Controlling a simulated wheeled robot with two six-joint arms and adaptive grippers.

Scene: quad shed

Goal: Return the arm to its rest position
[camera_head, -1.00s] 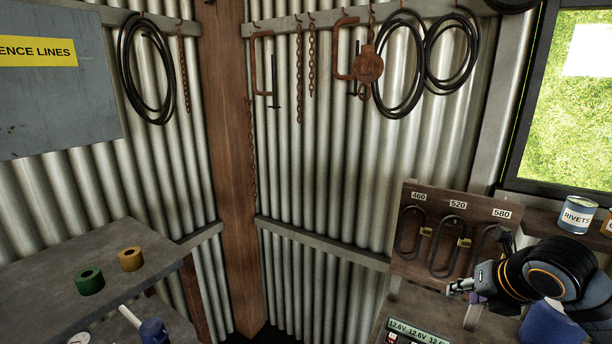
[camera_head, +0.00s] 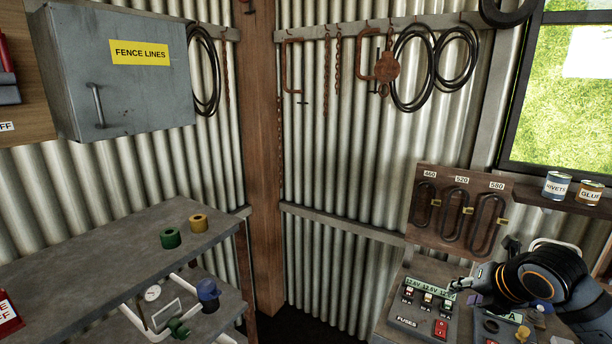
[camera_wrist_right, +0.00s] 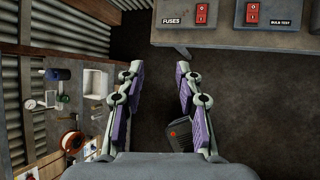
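My right arm comes in at the lower right of the head view, with its gripper (camera_head: 462,287) just above the bench with the fuse panel. In the right wrist view the gripper (camera_wrist_right: 160,75) has its two purple-padded fingers spread apart. Nothing is held between them; the dark floor shows through the gap. My left gripper is not in the head view.
The fuse panel (camera_head: 420,318) with switches is close to my right gripper. A belt board (camera_head: 460,212) stands behind it. Left are a grey shelf (camera_head: 95,262) with green tape (camera_head: 171,238) and yellow tape (camera_head: 198,224), and a wall cabinet (camera_head: 135,95). Floor between is dark.

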